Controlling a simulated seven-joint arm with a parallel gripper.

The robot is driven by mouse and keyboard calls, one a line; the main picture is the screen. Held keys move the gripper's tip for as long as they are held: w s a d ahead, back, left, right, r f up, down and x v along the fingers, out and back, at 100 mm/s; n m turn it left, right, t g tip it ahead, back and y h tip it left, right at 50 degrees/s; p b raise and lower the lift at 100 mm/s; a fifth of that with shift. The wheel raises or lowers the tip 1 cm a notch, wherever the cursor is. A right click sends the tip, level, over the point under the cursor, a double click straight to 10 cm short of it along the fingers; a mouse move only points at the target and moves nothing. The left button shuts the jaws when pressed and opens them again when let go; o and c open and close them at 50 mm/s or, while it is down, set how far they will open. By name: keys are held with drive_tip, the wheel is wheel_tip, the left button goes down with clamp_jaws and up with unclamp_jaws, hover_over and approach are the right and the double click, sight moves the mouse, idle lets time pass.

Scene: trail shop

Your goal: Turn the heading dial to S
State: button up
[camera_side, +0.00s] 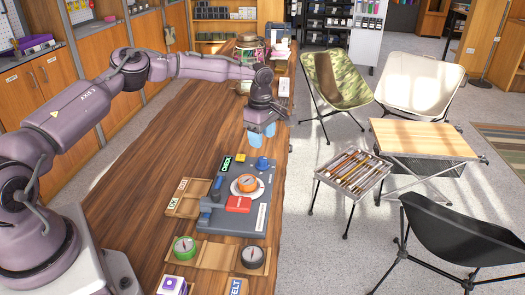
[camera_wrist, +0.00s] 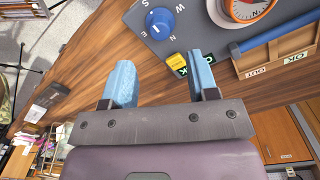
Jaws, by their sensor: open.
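The heading dial (camera_side: 263,163) is a small blue knob at the far right corner of the grey board (camera_side: 262,196).
An orange compass (camera_side: 247,183) on a white disc and a red block (camera_side: 238,204) are on the board. A blue bar (camera_side: 216,188) runs along its left side. Wooden trays (camera_side: 187,197) stand left; green (camera_side: 184,248) and grey (camera_side: 253,257) compasses are nearer. Jars (camera_side: 248,58) stand at the far end.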

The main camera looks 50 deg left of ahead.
wheel_tip(320, 180, up, 5)
drive_tip(key=shift+r, duration=0.1)
idle(0.4)
